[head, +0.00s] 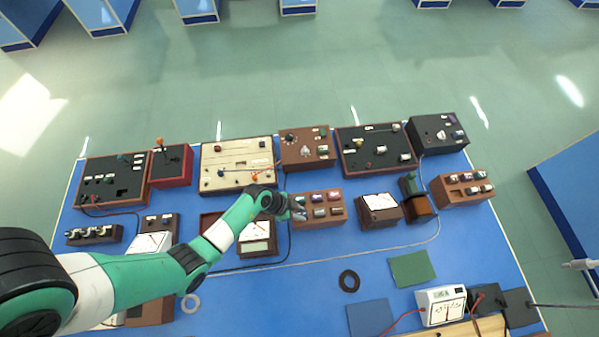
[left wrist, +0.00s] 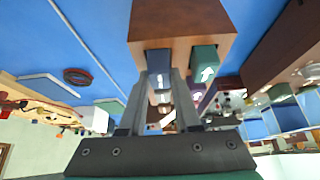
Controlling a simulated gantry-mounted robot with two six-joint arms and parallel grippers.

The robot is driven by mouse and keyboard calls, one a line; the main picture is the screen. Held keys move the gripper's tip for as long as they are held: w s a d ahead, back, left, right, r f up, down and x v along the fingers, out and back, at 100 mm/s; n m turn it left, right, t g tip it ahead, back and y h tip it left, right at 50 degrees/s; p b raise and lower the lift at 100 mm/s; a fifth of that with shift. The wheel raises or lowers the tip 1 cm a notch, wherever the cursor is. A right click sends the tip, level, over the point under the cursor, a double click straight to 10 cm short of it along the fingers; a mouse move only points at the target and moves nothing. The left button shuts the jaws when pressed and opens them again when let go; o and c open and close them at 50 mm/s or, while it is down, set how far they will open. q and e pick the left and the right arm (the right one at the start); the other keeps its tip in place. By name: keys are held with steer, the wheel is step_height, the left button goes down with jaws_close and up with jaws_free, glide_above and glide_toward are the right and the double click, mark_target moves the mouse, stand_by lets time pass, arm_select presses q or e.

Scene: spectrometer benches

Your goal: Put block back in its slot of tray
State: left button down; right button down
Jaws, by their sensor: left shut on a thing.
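The brown tray (head: 320,224) stands near the middle of the blue bench and holds several small coloured blocks with pale markings. It also shows at the top of the left wrist view (left wrist: 180,18). My left gripper (head: 299,212) is at the tray's left end. In the left wrist view its two fingers (left wrist: 162,80) are shut on a blue-grey block (left wrist: 158,60) with a white mark, close against the tray. A green block (left wrist: 205,65) with a white arrow sits beside it. The fingers hide part of the held block, and I cannot tell how deep it sits. My right gripper is out of view.
A brown meter box (head: 380,214) stands right of the tray, and a meter (head: 257,245) stands left, under my arm. A second block tray (head: 464,190) is farther right. Instrument boxes line the back. A black ring (head: 349,281) and green mat (head: 411,268) lie in front.

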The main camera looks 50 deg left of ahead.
arm_select(q)
steer(key=c, duration=0.5)
jaws_free()
steer(key=shift+c, duration=0.2)
steer(key=p+v, duration=0.5)
steer(key=v, duration=0.6)
steer(key=shift+s+r, duration=0.15)
steer(key=shift+r, duration=0.05)
